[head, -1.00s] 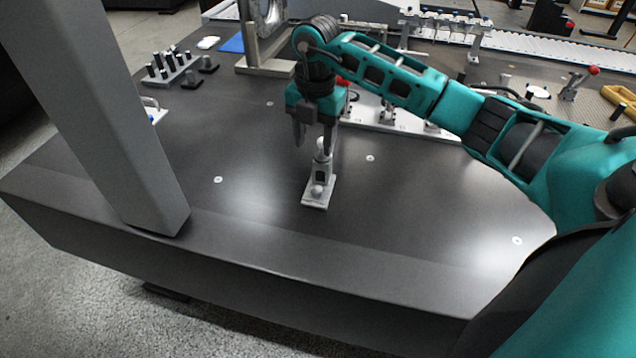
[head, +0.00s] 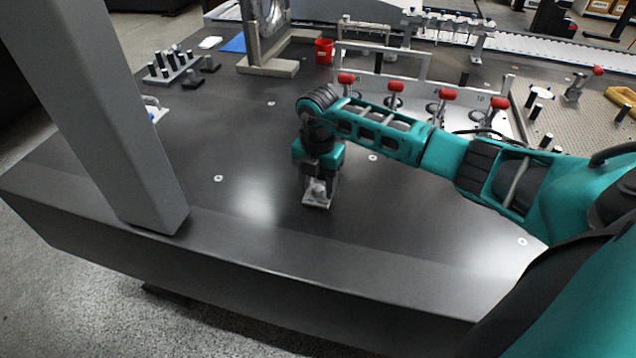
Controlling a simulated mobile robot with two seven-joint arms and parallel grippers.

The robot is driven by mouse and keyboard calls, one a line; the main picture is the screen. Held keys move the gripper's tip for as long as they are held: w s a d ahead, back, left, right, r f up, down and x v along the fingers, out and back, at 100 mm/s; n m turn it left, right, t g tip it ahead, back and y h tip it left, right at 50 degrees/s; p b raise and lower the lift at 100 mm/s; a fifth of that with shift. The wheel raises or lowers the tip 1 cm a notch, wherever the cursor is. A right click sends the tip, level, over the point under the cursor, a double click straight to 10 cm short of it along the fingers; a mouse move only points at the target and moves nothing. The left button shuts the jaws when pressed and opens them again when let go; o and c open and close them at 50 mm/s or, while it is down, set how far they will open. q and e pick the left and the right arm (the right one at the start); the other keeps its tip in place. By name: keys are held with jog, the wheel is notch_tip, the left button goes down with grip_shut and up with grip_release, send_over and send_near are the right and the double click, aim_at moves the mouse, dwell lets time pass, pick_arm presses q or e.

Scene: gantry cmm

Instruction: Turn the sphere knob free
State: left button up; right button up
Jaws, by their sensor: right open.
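The sphere knob (head: 318,188) is a small pale ball on a light metal base plate (head: 316,204), standing on the dark table. My right gripper (head: 319,190) points down right at the knob, with its dark fingers around or just beside it. The fingers and the teal wrist hide most of the fixture behind. The jaws are open; whether a finger touches the ball cannot be told. My left gripper is not in view.
A grey upright column (head: 110,120) stands at the left of the dark table (head: 250,150). A rack of black pins (head: 172,66) is at the back left. A plate with several red-knobbed clamps (head: 447,94) lies behind my right arm.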

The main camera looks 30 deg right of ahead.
jog(key=shift+c, duration=0.3)
grip_shut()
jog(key=shift+n, duration=0.4)
jog(key=n, duration=0.2)
jog(key=shift+n, duration=2.5)
jog(key=shift+o, duration=0.3)
grip_release()
